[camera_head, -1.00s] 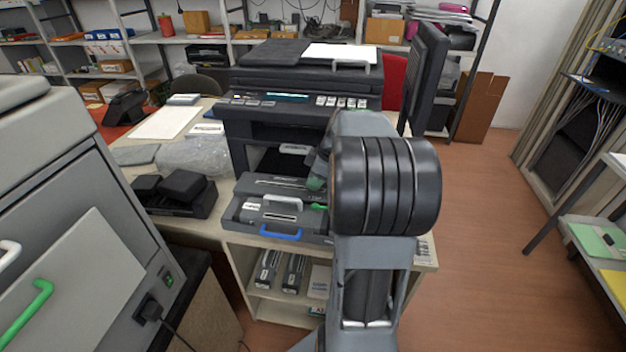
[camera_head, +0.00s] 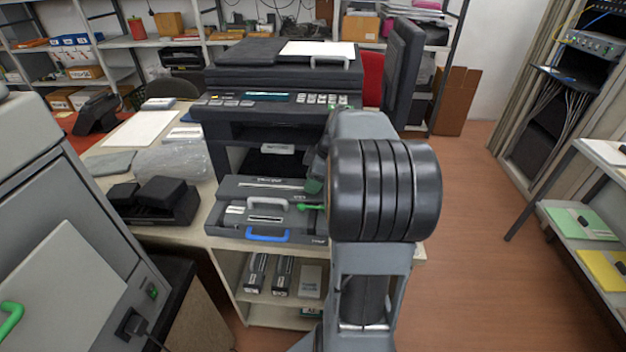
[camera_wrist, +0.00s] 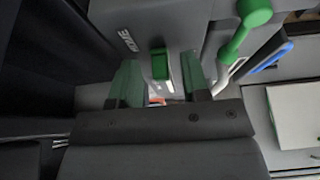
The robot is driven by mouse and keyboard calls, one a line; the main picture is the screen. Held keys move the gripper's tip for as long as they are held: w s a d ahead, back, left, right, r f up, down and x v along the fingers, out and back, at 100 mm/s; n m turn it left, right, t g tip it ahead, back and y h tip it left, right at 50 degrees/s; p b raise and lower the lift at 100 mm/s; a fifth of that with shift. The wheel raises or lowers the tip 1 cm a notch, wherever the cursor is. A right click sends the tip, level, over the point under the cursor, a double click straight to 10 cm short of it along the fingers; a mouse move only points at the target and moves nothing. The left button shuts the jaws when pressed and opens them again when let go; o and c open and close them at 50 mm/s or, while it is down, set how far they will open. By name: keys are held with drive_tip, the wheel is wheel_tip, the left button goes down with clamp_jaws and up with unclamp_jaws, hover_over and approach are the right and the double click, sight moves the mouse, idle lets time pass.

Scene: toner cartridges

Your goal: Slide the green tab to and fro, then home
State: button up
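A small green tab (camera_wrist: 159,64) stands out from a grey housing (camera_wrist: 135,20) in the wrist view. My gripper (camera_wrist: 163,76) has its two green fingers apart, one on each side of the tab, with gaps between them and it. In the head view my gripper (camera_head: 315,180) is mostly hidden behind my arm, over the right side of the dark cartridge unit (camera_head: 222,212) at the printer's front. The small tab cannot be made out there. A green lever (camera_head: 309,207) lies on that unit; it also shows right of the fingers in the wrist view (camera_wrist: 240,34).
The printer (camera_head: 250,75) stands behind the unit on a table. The unit has a blue handle (camera_head: 267,236) and a pale handle (camera_head: 268,201). A grey machine (camera_head: 60,220) stands at the left. Open floor (camera_head: 470,200) lies to the right.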

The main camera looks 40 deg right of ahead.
drive_tip(key=shift+r, duration=0.1)
drive_tip(key=p+v, duration=0.1)
drive_tip(key=v, duration=1.2)
drive_tip(key=shift+r, duration=0.25)
drive_tip(key=shift+s, duration=0.1)
